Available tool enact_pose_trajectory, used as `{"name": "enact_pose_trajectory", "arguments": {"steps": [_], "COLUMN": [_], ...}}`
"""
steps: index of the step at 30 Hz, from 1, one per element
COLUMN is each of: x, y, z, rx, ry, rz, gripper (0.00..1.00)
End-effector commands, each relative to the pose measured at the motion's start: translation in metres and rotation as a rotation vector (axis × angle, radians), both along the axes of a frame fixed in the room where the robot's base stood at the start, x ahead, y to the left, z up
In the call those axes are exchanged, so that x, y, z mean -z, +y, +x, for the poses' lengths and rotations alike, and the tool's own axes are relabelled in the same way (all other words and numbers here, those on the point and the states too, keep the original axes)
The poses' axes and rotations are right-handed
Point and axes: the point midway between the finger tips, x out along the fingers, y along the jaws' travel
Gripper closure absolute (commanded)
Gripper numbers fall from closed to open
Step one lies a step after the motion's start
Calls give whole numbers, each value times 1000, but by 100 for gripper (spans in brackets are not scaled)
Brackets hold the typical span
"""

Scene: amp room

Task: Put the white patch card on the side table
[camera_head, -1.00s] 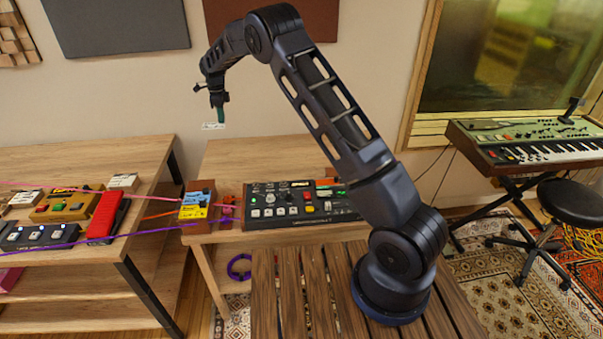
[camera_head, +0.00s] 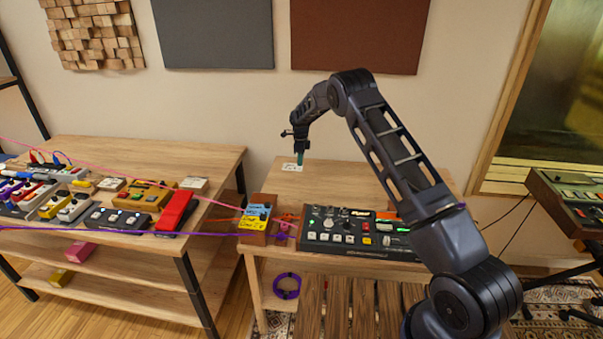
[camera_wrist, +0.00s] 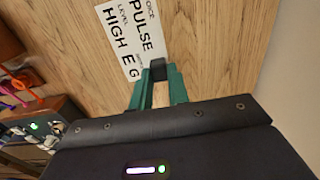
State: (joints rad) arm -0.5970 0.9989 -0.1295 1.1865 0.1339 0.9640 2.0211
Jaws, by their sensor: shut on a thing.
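The white patch card (camera_wrist: 128,38), printed with black text including "PULSE" and "HIGH", lies flat between my gripper's tips and the wood in the wrist view. In the head view the card (camera_head: 291,167) shows small and pale at the back left of the wooden side table (camera_head: 345,178). My gripper (camera_head: 300,160) points down at the card's right end. In the wrist view the green fingers (camera_wrist: 158,72) are shut on the card's edge, which they partly hide. I cannot tell whether the card touches the tabletop.
A black mixer (camera_head: 345,230) and a blue-and-yellow pedal (camera_head: 256,217) occupy the table's front. A bench (camera_head: 110,225) with pedals, including a red one (camera_head: 175,211), stands left, with cables stretching across. A wall rises behind; a keyboard (camera_head: 575,200) stands right.

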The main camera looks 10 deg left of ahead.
Motion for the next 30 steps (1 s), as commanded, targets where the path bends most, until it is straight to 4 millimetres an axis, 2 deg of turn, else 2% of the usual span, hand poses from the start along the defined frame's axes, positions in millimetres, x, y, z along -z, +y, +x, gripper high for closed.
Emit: {"name": "enact_pose_trajectory", "arguments": {"steps": [3,11,19,30], "x": [18,33,67,71], "y": [-1,0,0,0], "z": [0,0,-1,0], "rx": [0,0,0,0], "ry": [1,1,2,0], "rz": [-1,-1,0,0], "gripper": [100,100,100,100]}}
